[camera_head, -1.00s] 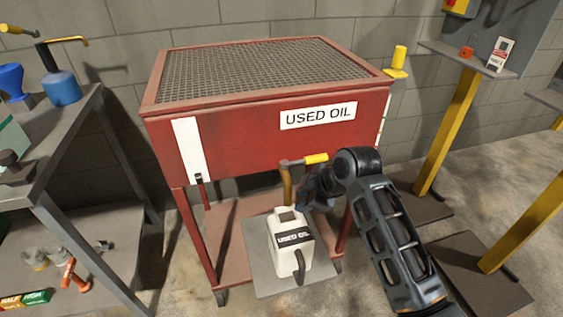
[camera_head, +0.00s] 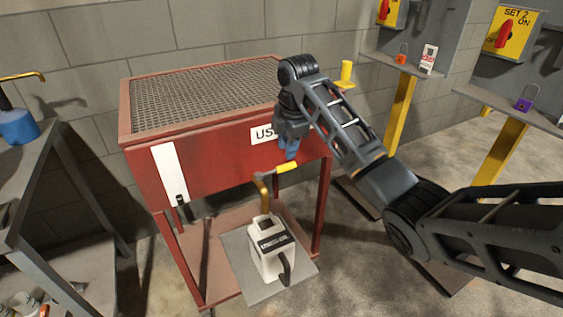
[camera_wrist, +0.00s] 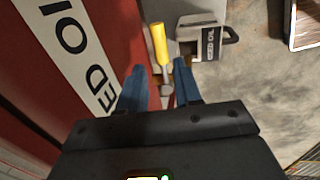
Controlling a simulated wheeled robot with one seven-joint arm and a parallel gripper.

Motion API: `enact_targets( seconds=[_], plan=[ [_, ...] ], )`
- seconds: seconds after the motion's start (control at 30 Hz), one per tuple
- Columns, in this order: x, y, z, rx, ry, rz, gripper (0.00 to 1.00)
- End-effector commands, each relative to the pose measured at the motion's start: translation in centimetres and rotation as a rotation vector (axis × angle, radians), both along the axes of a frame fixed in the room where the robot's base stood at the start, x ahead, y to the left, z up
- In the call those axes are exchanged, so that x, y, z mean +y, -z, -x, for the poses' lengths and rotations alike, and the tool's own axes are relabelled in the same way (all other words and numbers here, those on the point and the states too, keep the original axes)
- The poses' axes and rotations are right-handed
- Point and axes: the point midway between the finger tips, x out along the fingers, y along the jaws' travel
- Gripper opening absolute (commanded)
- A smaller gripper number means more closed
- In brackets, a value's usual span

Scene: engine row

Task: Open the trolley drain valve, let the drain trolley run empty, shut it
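The red drain trolley (camera_head: 225,155) with a mesh top stands against the wall. Its drain valve has a yellow-gripped lever (camera_head: 287,168) pointing right, across the brass spout (camera_head: 265,192). No oil stream is visible. A white strip (camera_head: 168,168) on its front is dark only at the bottom. The white used-oil can (camera_head: 270,250) stands under the spout. My gripper (camera_head: 291,152) is just above the lever's yellow end, fingers down. In the wrist view its blue fingers (camera_wrist: 160,72) are apart with nothing between the tips; the yellow lever (camera_wrist: 158,42) shows just beyond them.
The can stands on a grey plate (camera_head: 235,262). A bench (camera_head: 30,190) is at the left. Yellow-legged stands with a shelf (camera_head: 390,66) and a yellow switch box (camera_head: 515,32) are at the right. A yellow knob (camera_head: 346,72) sits behind the trolley's right corner.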

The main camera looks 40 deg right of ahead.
Motion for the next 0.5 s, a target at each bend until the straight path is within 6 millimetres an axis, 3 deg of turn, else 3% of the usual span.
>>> enact_targets(
  seconds=[0.3, 0.5],
  plan=[
    [-0.2, 4.8, -0.8, 0.002, 0.002, -0.001, 0.34],
    [-0.3, 6.5, -1.2, 0.001, 0.001, 0.0, 0.34]
  ],
)
